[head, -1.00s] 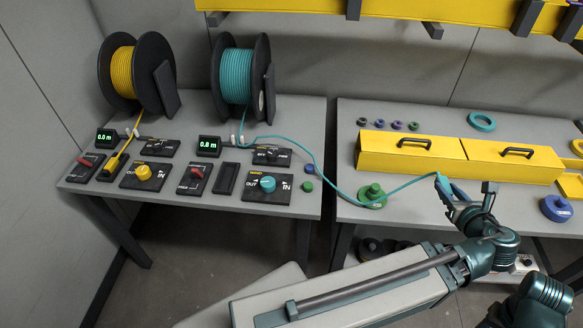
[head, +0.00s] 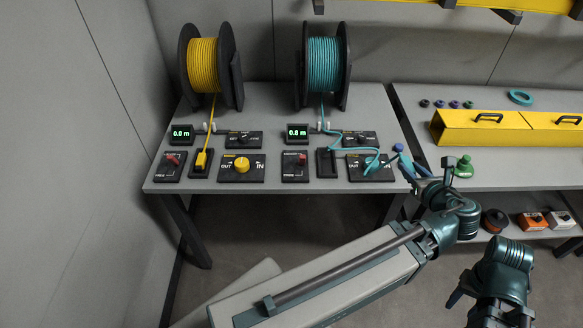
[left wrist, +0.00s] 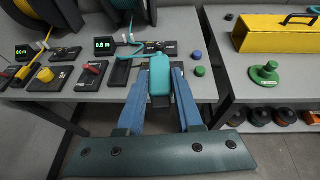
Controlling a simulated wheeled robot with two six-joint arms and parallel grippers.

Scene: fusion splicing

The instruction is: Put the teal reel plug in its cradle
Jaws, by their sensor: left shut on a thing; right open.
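The teal plug (left wrist: 160,80) is in my left gripper (head: 408,168), which is shut on it. In the left wrist view the plug stands between the blue fingers (left wrist: 180,100). In the head view it is hard to make out near the fingers. The empty black cradle (head: 326,163) lies on the left table, between a red switch panel and the teal knob panel; my left gripper is to its right, near the table's right edge. The teal cable (head: 345,149) runs from the teal reel (head: 323,65) towards the gripper. My right gripper (head: 460,292) is low, off the tables, open.
The yellow plug (head: 201,160) sits in its own cradle. The teal knob panel (head: 385,174) lies between the empty cradle and my left gripper. A green spool piece (head: 464,167) and a yellow case (head: 480,128) are on the right table. A gap separates the tables.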

